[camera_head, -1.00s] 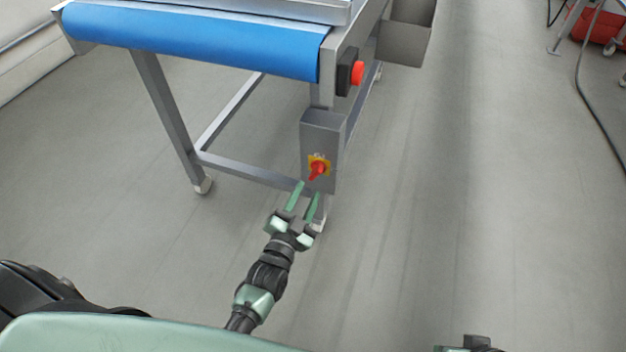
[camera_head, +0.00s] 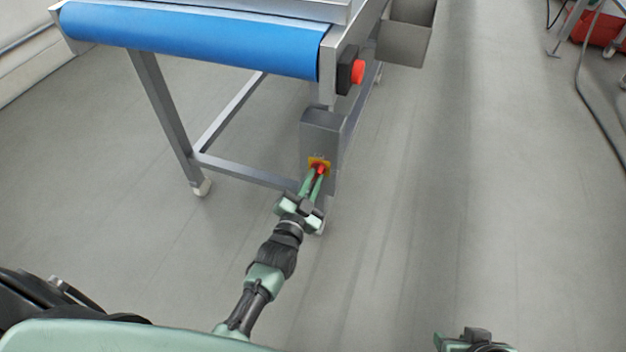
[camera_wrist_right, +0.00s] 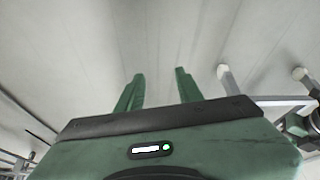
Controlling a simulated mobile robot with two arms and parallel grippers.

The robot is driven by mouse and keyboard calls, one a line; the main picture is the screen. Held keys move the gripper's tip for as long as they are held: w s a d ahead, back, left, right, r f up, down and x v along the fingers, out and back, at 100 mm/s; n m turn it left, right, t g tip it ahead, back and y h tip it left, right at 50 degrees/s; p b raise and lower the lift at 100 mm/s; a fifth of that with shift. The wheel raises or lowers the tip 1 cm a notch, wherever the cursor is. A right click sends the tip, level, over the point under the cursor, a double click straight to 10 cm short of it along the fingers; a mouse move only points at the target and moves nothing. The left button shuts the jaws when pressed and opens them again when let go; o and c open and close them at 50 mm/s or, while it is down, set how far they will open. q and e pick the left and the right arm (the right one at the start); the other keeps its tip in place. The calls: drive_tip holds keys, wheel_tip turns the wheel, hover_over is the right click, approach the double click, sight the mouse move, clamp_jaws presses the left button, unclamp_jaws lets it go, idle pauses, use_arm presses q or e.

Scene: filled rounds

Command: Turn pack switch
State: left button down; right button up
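The pack switch has a red rotary knob (camera_head: 320,168) on a yellow plate (camera_head: 313,160). It sits low on the front of a grey box (camera_head: 322,132) on the conveyor's leg. My left gripper (camera_head: 316,173) reaches it from below, its two green fingers close together with the knob between their tips. It looks shut on the knob; the fingers partly hide the knob, so its exact angle is hard to read. My right gripper (camera_wrist_right: 160,73) is open and empty in the right wrist view, over bare floor. A part of my right arm shows at the head view's bottom edge.
A conveyor with a blue belt (camera_head: 190,42) stands above and left of the switch box. A red button (camera_head: 358,72) on a black housing is above the box. A grey bin (camera_head: 405,42) hangs behind.

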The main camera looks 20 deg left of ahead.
use_arm(q)
drive_tip(key=shift+n+p, duration=0.4)
drive_tip(key=shift+n, duration=0.1)
drive_tip(key=shift+r+n+p, duration=0.1)
drive_tip(key=shift+n+p, duration=0.4)
drive_tip(key=shift+n, duration=0.5)
drive_tip(key=shift+a+n+p, duration=0.1)
drive_tip(key=shift+n+p, duration=0.35)
drive_tip(key=shift+n, duration=1.05)
use_arm(e)
drive_tip(key=shift+s+d+r+g, duration=0.2)
drive_tip(key=shift+s+r+g, duration=0.2)
drive_tip(key=shift+s, duration=0.3)
drive_tip(key=shift+s+d+r+g, duration=0.15)
drive_tip(key=shift+s+r+g, duration=0.2)
drive_tip(key=shift+s, duration=0.3)
drive_tip(key=shift+f, duration=0.45)
drive_tip(key=shift+w, duration=0.1)
use_arm(q)
drive_tip(key=c, duration=1.5)
unclamp_jaws()
drive_tip(key=shift+o, duration=0.2)
use_arm(e)
drive_tip(key=shift+r, duration=0.1)
